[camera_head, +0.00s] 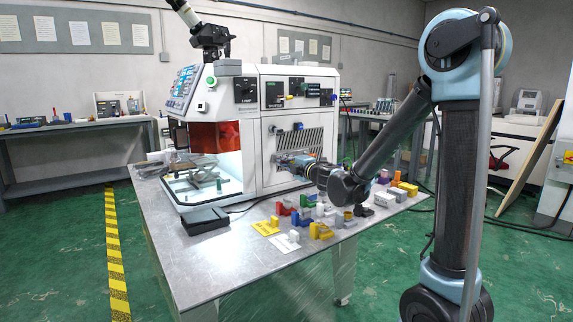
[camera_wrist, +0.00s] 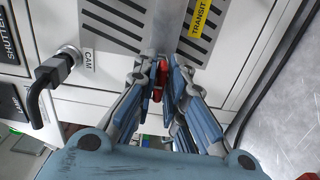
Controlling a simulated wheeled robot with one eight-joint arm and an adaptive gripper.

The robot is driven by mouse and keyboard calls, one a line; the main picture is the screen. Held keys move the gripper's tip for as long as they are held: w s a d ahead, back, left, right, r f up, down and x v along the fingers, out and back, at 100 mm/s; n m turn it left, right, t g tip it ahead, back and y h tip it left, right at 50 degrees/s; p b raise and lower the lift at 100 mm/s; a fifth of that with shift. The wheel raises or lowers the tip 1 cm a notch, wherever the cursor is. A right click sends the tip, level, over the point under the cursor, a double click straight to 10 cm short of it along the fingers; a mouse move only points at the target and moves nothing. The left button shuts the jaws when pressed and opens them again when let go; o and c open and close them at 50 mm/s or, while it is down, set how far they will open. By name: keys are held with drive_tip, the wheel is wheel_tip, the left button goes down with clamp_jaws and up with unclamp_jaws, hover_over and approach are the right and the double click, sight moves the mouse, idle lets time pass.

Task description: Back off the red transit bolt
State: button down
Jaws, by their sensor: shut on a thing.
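The red transit bolt (camera_wrist: 157,84) shows in the wrist view between my fingers, beside the slotted vent of the white machine (camera_head: 285,178). A yellow TRANSIT label (camera_wrist: 202,16) is on the panel above and to the right of it. My gripper (camera_wrist: 163,72) is shut on the bolt, its blue-padded fingers pointing at the panel. In the head view my gripper (camera_head: 283,160) reaches the machine's right-hand panel, and the bolt cannot be made out there. My fingers hide part of the bolt and its seat.
A black angled plug (camera_wrist: 50,80) sticks out at the CAM socket, left of my fingers. Several coloured blocks (camera_head: 320,230) and a flat black box (camera_head: 206,220) lie on the metal table (camera_head: 225,265). The table's front left part is clear.

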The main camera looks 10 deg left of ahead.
drive_tip(key=shift+s+a+f+n, duration=0.1)
drive_tip(key=shift+s+n, duration=0.15)
drive_tip(key=shift+n, duration=0.15)
drive_tip(key=c, duration=1.7)
unclamp_jaws()
drive_tip(key=shift+w, duration=0.1)
drive_tip(key=v, duration=1.2)
